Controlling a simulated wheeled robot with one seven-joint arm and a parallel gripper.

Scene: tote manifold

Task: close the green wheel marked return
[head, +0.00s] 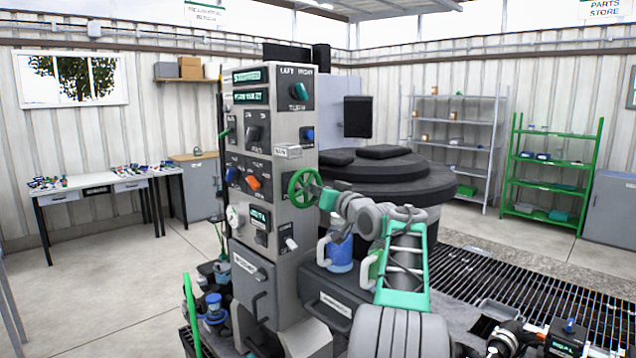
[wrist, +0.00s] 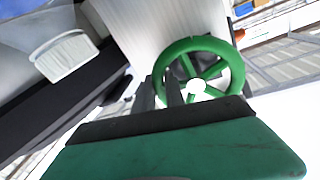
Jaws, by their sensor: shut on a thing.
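The green wheel (head: 293,181) is a spoked handwheel on the side of the grey panel column, in the middle of the head view. In the wrist view the wheel (wrist: 203,43) shows its green rim, spokes and pale hub. My gripper (head: 319,194) reaches it from the right. In the wrist view my gripper (wrist: 160,92) has its dark fingers at the wheel's left rim and is shut on it. The fingers hide part of the rim. I cannot read a return mark by the wheel.
The panel column (head: 285,230) carries several knobs and levers, including an orange knob (head: 253,183) close left of the wheel. A blue jug (head: 340,252) stands below my arm. A round black table (head: 390,175) is behind. The floor at left is clear.

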